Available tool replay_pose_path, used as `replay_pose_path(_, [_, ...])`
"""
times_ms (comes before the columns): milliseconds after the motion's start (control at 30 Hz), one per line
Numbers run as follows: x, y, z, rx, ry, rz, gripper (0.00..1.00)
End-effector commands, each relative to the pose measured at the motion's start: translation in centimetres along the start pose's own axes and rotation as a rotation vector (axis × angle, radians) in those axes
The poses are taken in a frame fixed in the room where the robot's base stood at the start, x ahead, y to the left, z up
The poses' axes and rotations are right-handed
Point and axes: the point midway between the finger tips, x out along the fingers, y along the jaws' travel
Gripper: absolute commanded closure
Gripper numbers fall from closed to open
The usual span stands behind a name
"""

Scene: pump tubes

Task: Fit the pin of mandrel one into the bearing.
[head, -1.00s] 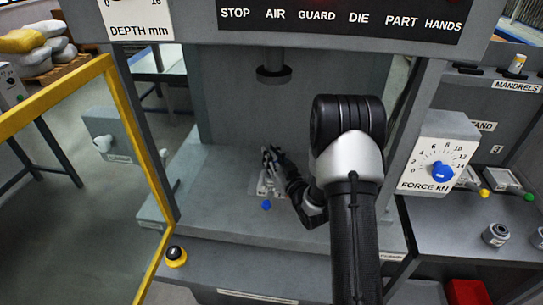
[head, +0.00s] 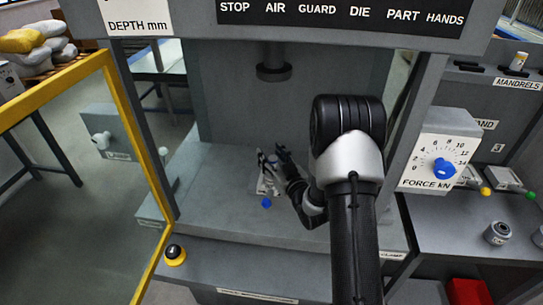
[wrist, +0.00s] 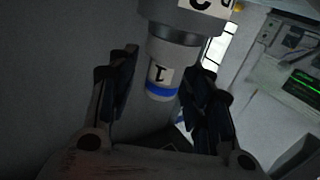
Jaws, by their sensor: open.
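Mandrel one (wrist: 162,73), a grey cylinder with a "1" label and a blue band, stands between my fingers in the wrist view. It lines up with a wider grey stepped part (wrist: 178,24) carrying a partly cut-off letter. Whether its pin is inside the bearing is hidden. My gripper (head: 273,156) is open inside the press bay, its fingers either side of the mandrel with gaps showing. In the head view it is over the fixture (head: 262,187) on the press bed; my fingers cover much of the parts there.
The press ram (head: 273,70) hangs above and behind my gripper. The yellow guard frame (head: 60,90) stands at left. The force dial (head: 440,165) is on the right upright. A grey ring part (head: 498,233) lies on the right bench. The press bed (head: 225,205) is clear around the fixture.

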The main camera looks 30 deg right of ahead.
Motion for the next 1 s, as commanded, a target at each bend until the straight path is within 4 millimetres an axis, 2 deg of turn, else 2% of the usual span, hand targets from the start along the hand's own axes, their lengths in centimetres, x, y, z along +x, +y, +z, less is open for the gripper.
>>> replay_pose_path(167, [-0.3,0.0,0.1,0.001,-0.003,0.001,0.55])
replay_pose_path(267, [-1.2,0.1,0.1,0.001,-0.004,0.002,0.55])
replay_pose_path(700, [-9.9,0.1,0.1,0.001,-0.003,0.003,0.55])
replay_pose_path(833, [-11.4,0.1,0.1,0.001,-0.002,0.001,0.55])
replay_pose_path(1000, [-12.0,0.0,0.0,0.000,0.000,0.001,0.55])
